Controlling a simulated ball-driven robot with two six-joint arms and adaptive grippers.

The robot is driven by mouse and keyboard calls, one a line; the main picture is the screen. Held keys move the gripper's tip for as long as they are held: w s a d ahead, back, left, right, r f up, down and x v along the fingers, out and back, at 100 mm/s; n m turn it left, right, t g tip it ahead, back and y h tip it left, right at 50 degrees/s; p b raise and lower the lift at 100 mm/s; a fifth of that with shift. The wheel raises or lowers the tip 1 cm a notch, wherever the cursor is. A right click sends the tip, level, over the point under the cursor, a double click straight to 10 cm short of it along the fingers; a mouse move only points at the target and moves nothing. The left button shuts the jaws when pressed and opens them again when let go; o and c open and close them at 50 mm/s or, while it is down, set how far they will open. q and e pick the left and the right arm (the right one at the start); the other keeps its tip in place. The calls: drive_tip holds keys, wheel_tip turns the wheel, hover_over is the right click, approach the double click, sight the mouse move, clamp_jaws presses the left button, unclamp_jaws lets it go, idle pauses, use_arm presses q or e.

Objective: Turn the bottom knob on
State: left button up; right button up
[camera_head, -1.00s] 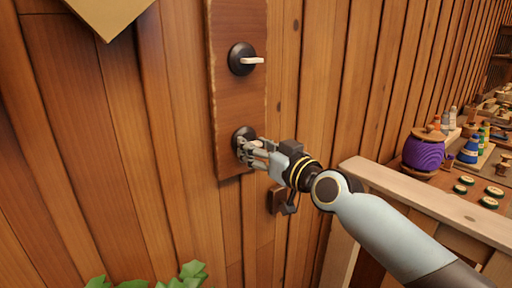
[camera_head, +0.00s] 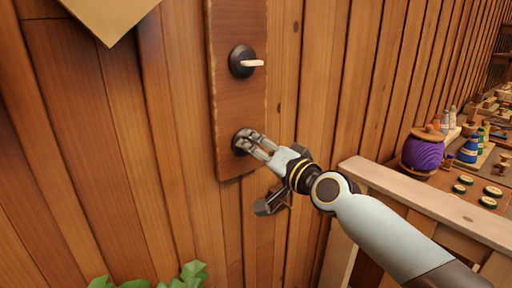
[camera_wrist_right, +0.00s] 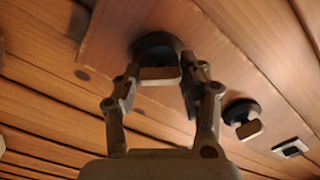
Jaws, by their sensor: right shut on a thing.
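The bottom knob (camera_head: 238,142) is a dark round base on a vertical wooden plank (camera_head: 230,105), and my right gripper (camera_head: 250,143) largely covers it in the head view. In the right wrist view, the knob's dark base (camera_wrist_right: 156,45) shows with its pale lever (camera_wrist_right: 159,74) between the two fingers of the right gripper (camera_wrist_right: 160,82). The gripper is shut on that lever. The upper knob (camera_head: 241,60) is above on the same plank, with a pale lever pointing right. My left gripper is out of view.
A wooden rail (camera_head: 430,205) stands at the right. Behind it a bench holds a purple spool (camera_head: 423,152), several bottles and green discs. Green leaves (camera_head: 190,275) are at the bottom edge.

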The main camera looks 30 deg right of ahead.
drive_tip(key=shift+m+p, duration=0.55)
drive_tip(key=shift+m, duration=3.15)
drive_tip(key=o, duration=1.2)
drive_tip(key=shift+s, duration=0.15)
